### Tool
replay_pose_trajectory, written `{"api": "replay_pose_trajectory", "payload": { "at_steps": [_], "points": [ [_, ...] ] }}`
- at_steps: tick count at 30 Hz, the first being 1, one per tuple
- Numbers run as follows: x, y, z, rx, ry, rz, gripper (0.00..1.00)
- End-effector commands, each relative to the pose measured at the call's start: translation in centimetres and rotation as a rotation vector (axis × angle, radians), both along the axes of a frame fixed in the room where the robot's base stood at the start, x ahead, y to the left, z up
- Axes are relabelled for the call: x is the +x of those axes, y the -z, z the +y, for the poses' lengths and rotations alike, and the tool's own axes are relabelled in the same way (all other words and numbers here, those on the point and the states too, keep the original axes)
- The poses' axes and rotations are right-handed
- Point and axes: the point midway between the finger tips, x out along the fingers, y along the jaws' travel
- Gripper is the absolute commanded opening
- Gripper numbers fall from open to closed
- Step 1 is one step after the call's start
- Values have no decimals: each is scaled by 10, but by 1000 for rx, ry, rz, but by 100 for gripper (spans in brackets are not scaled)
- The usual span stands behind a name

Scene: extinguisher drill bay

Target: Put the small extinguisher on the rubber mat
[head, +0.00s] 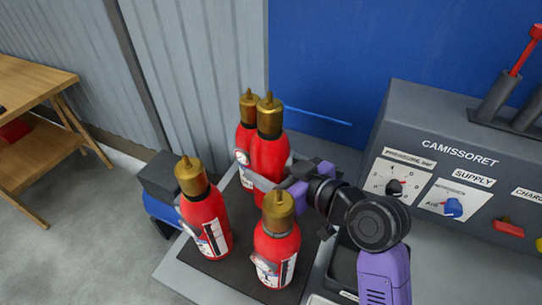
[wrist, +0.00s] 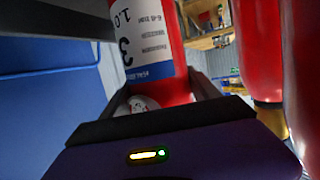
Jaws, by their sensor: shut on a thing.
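My gripper (head: 268,182) is shut on a red extinguisher (head: 268,150) with a brass top, at the back of the group. In the wrist view its white and blue label (wrist: 142,38) and red body (wrist: 182,70) show between the jaws (wrist: 165,105); the label print looks upside down there. It looks upright in the head view. My gripper and arm partly hide its lower part, so I cannot tell whether its base touches the surface. A dark mat-like surface (head: 242,232) lies under the group. I cannot tell which extinguisher is the small one by size.
Other red extinguishers stand close by: one behind left (head: 245,138), one at the left (head: 205,222) and one in front (head: 277,252). A grey control panel (head: 440,150) stands at the right. A wooden bench (head: 40,85) is at the far left.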

Motion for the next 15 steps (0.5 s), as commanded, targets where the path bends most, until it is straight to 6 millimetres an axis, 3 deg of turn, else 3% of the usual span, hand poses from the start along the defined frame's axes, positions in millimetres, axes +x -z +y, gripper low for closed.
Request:
{"api": "replay_pose_trajectory", "payload": {
  "at_steps": [2, 12, 15],
  "points": [
    [1, -2, 0, 5, 1, -9, 0],
    [0, 35, 0, 6, 1, -5, 0],
    [1, 38, 0, 5, 1, -9, 0]
  ]
}}
